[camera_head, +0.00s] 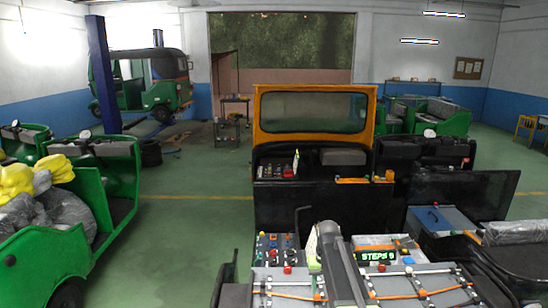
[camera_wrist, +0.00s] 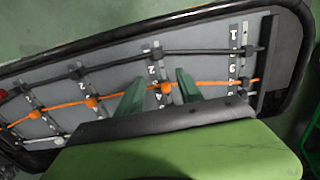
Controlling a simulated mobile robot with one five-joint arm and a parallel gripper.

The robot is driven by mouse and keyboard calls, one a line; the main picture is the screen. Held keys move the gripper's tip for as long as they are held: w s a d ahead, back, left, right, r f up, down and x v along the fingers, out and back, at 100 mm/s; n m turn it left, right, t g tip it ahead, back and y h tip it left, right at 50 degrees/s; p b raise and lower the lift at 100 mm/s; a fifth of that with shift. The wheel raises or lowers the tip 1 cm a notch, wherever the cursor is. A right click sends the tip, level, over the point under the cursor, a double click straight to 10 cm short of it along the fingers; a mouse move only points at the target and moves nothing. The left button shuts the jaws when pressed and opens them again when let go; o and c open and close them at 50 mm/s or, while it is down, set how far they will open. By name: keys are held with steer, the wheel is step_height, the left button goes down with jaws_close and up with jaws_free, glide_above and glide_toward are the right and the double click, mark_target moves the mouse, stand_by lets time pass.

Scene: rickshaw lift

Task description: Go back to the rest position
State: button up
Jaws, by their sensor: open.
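My gripper (camera_wrist: 160,92) is open in the wrist view, with two green fingers apart and nothing between them but the scene behind. The fingers reach over the lower part of a grey panel (camera_wrist: 205,66), beside an orange cable (camera_wrist: 214,84). I cannot tell whether they touch it. A black cable (camera_wrist: 200,50) runs above the orange one, both held in clips on numbered strips. In the head view my arm reaches forward over the cable panel (camera_head: 440,282); the fingertips cannot be made out there.
A green "STEPS" display (camera_head: 377,255) and a button box (camera_head: 272,244) stand close to my arm. An orange-framed windshield (camera_head: 313,112) stands ahead. A green vehicle body (camera_head: 80,215) with yellow and grey bags is at left. Floor (camera_head: 190,220) is clear at centre-left.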

steer(key=s+f+b, duration=0.1)
steer(key=f+b, duration=0.1)
steer(key=f, duration=0.1)
steer(key=s+f+b, duration=0.1)
steer(key=f+b, duration=0.2)
steer(key=s+f+b, duration=0.2)
steer(key=f, duration=0.1)
steer(key=shift+s+f, duration=0.1)
steer(key=s+f+b, duration=0.8)
steer(key=s+b, duration=0.1)
steer(key=s, duration=0.4)
steer(key=shift+s+f, duration=0.35)
steer(key=shift+f, duration=0.05)
